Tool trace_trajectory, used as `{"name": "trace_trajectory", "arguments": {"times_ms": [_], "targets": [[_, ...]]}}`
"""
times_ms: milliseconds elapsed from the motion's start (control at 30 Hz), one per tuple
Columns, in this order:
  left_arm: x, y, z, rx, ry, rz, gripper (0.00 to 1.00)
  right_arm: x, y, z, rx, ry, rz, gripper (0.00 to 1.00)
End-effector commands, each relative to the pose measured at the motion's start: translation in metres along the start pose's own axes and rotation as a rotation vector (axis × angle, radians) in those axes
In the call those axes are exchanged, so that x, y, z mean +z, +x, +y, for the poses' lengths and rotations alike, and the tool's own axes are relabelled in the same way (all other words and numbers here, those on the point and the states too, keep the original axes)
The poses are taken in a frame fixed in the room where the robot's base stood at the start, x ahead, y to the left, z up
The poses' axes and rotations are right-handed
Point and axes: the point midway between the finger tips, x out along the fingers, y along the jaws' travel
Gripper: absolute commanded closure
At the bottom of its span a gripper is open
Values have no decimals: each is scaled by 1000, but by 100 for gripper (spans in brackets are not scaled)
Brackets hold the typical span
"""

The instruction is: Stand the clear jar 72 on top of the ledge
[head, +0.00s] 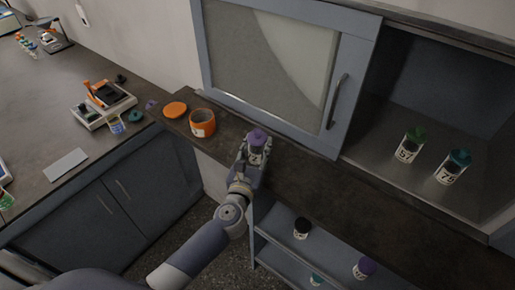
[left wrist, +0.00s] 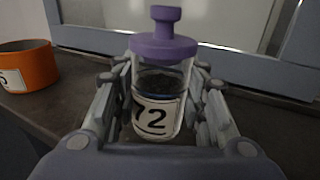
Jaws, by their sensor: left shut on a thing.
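The clear jar 72 (head: 257,140) has a purple knobbed lid and a white label. It stands upright between the fingers of my left gripper (head: 252,157), which is shut on it. In the left wrist view the jar (left wrist: 157,98) shows dark contents and "72" on its label, with my left gripper's fingers (left wrist: 160,112) on both sides. The ledge (head: 310,182) is the dark top in front of the cabinet. The jar is over or on its left part; I cannot tell whether its base touches. My right gripper is not in view.
An orange pot (head: 202,122) and an orange lid (head: 175,109) are on the ledge's left end. Jars 57 (head: 408,148) and 75 (head: 452,170) stand inside the open cabinet. More jars sit on shelves below, including a purple-lidded one (head: 364,268). The ledge's middle is clear.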

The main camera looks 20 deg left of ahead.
Motion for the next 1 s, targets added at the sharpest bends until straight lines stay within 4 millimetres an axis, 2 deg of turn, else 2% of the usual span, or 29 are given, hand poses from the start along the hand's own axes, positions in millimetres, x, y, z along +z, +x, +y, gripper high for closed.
{"name": "trace_trajectory", "arguments": {"times_ms": [300, 333, 400, 833, 1000], "targets": [[-4, 0, 0, 0, 0, -1, 89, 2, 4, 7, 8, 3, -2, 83], [-2, 0, 0, -1, 0, 0, 54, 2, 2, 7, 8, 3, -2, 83], [-2, 0, 0, -1, 0, 0, 41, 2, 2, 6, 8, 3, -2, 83], [4, 0, 0, -1, 1, -1, 41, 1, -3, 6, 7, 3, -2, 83], [-2, -26, -1, -2, -1, 2, 41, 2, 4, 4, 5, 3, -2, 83]]}}
